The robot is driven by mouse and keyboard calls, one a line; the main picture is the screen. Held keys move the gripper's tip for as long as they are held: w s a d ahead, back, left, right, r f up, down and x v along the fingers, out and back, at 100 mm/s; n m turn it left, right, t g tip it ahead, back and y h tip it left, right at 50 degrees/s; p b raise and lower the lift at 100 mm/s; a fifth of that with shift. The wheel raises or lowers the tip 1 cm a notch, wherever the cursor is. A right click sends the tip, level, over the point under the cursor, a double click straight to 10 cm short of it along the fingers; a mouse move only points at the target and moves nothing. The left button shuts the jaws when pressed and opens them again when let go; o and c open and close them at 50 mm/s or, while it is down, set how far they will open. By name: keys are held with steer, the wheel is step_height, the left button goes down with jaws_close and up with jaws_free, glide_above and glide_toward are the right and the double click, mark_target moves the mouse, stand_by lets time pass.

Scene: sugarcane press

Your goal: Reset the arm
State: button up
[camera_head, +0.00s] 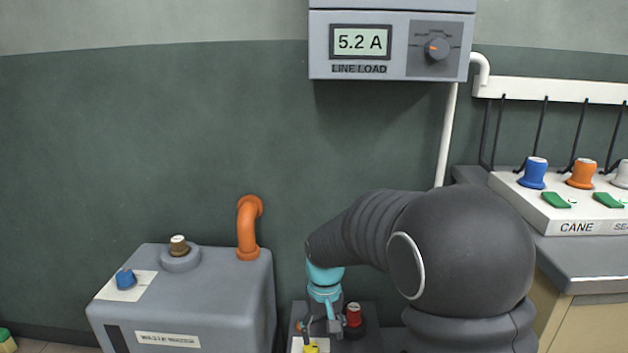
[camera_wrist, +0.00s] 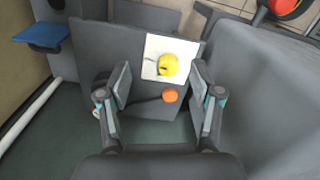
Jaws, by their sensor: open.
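My gripper (camera_head: 322,322) points down over a small grey box (camera_head: 370,338) at the bottom middle of the head view, with my dark arm reaching to it from the right. In the wrist view its two fingers (camera_wrist: 160,88) are spread apart with nothing between them. A yellow knob (camera_wrist: 167,65) on a white square (camera_wrist: 153,44) lies just beyond the fingertips, and it shows partly in the head view (camera_head: 311,348). A small orange round part (camera_wrist: 170,95) is close to it. I cannot tell whether the fingers touch the box.
A red-capped knob (camera_head: 353,315) stands right beside my gripper. A grey tank (camera_head: 205,285) with an orange pipe (camera_head: 248,228) is at left. A counter (camera_head: 585,255) with coloured caps is at right. A panel (camera_head: 392,45) reading 5.2 A hangs on the wall. The space above the tank is clear.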

steer(key=s+d+r+m+t+p, duration=0.1)
steer(key=s+d+r+t, duration=0.2)
steer(key=s+d+r, duration=0.4)
steer(key=s+d+r+m+t+p, duration=0.1)
steer(key=s+d+r+t, duration=0.2)
steer(key=s+d+r, duration=0.3)
steer(key=s+r, duration=0.5)
steer(key=s, duration=0.4)
steer(key=shift+s+d, duration=0.35)
steer(key=shift+d, duration=0.05)
steer(key=shift+r, duration=0.1)
